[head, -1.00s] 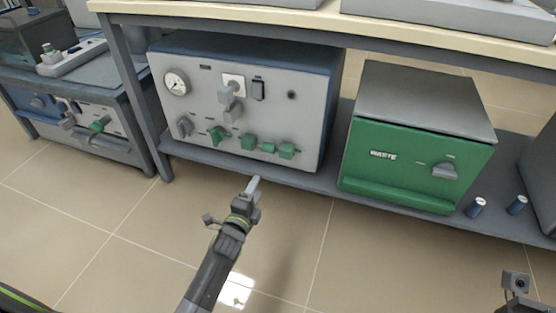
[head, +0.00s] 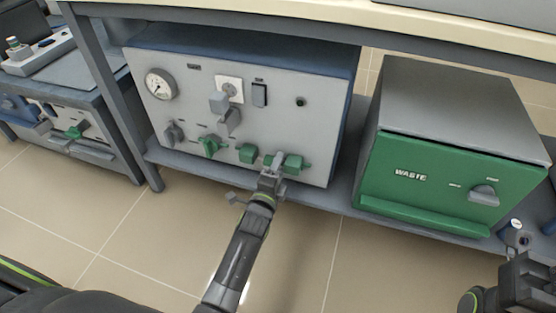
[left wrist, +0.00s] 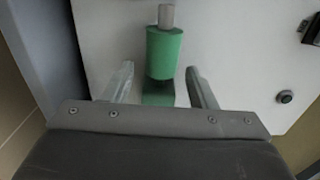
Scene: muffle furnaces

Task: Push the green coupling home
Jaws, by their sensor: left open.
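The green coupling (left wrist: 163,52) is a rounded green piece with a grey stub at its far end, on the light front panel. In the left wrist view it stands between and just beyond the two spread fingers of my left gripper (left wrist: 162,80), above a darker green block (left wrist: 158,93). I cannot tell whether they touch. In the head view my left gripper (head: 277,163) is at the lower right of the panel, in front of the green fittings, and partly hides them. A green block (head: 249,153) sits to its left. My right gripper (head: 515,245) shows partly at the lower right.
The grey cabinet (head: 315,140) carries a gauge (head: 160,84), a green-handled valve (head: 210,146) and a switch (head: 259,95). The green-fronted waste box (head: 440,205) stands to the right. The bench top (head: 300,22) overhangs above. Open floor lies in front.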

